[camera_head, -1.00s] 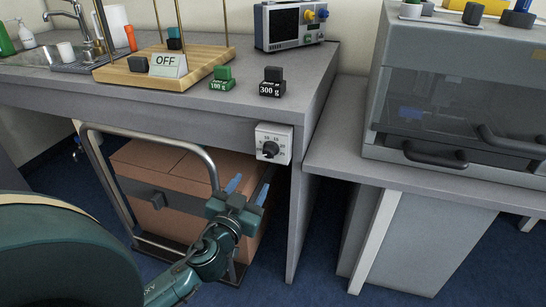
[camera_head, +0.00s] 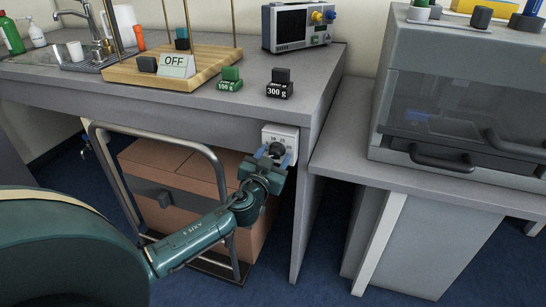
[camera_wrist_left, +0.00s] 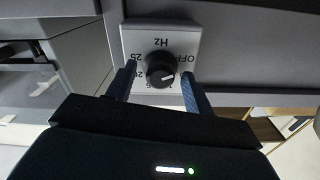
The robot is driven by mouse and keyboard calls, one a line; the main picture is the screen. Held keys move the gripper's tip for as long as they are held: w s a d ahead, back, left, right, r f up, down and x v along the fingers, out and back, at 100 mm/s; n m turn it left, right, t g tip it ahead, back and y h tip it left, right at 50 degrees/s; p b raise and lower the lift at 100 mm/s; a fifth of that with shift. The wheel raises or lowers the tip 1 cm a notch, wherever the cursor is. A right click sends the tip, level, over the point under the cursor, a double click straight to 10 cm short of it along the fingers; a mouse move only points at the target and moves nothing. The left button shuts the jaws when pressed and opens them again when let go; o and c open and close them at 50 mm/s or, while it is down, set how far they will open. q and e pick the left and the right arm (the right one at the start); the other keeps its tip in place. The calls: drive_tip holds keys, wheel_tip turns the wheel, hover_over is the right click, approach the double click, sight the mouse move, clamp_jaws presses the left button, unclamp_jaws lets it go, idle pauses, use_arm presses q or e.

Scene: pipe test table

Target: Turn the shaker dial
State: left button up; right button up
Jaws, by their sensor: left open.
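The shaker dial is a black round knob on a white control box (camera_head: 291,133) fixed to the front edge of the table. In the left wrist view the dial (camera_wrist_left: 160,70) shows a white pointer line, and the box (camera_wrist_left: 186,38) carries the markings Hz, OFF and numbers, seen upside down. My left gripper (camera_head: 273,153) is right in front of the box. In the left wrist view its open fingers (camera_wrist_left: 160,84) stand on either side of the dial. I cannot tell whether they touch it. My right gripper is not in view.
A cart's metal handle (camera_head: 213,165) and a cardboard box (camera_head: 165,170) stand under the table, close to my left arm. A grey cabinet (camera_head: 430,230) stands to the right.

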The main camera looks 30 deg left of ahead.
use_arm(q)
drive_tip(key=c, duration=1)
drive_tip(key=shift+o, duration=0.2)
